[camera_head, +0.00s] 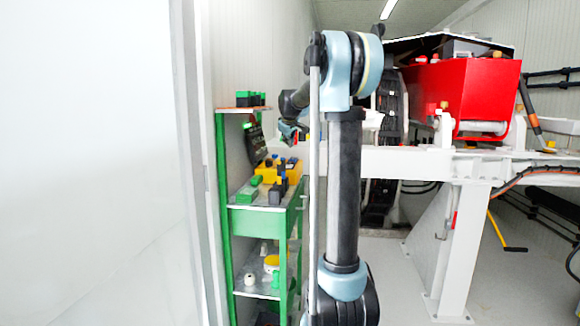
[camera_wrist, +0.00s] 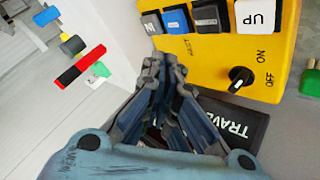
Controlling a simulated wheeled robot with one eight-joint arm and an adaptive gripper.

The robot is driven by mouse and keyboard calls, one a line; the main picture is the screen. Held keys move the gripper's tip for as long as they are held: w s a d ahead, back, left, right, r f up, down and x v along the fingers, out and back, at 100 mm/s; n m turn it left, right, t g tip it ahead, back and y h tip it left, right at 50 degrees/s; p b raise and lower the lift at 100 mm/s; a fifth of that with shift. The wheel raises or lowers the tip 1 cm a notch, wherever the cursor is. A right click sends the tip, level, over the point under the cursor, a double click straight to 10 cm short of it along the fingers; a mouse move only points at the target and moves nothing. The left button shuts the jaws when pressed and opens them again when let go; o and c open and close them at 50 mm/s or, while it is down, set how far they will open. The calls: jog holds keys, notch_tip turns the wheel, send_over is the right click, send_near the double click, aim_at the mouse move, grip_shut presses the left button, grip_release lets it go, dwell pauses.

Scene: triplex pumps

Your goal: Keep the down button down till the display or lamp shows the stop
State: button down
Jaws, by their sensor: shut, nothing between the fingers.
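The yellow control box (camera_wrist: 215,60) fills the upper right of the wrist view, and it also shows on the green shelf in the head view (camera_head: 292,171). It has a white UP button (camera_wrist: 258,15), a dark button (camera_wrist: 210,15), a blue button (camera_wrist: 176,19) and a grey button (camera_wrist: 151,23). I cannot read a DOWN label on any of them. My gripper (camera_wrist: 165,62) is shut and empty, its tips at the box's left edge below the grey and blue buttons. Contact cannot be told. A black panel reading "TRAV" (camera_wrist: 238,122) is partly hidden behind my fingers.
A black ON/OFF knob (camera_wrist: 240,78) sits on the box near UP. The green shelf unit (camera_head: 226,185) holds several small green and dark items. A white wall (camera_head: 100,160) stands close on the left. A white beam (camera_head: 405,162) and red machine (camera_head: 465,90) are on the right.

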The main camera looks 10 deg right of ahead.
aim_at(291, 163)
jog(key=shift+f, duration=2.75)
jog(key=shift+f, duration=0.15)
jog(key=shift+s+f, duration=0.1)
jog(key=shift+f, duration=0.1)
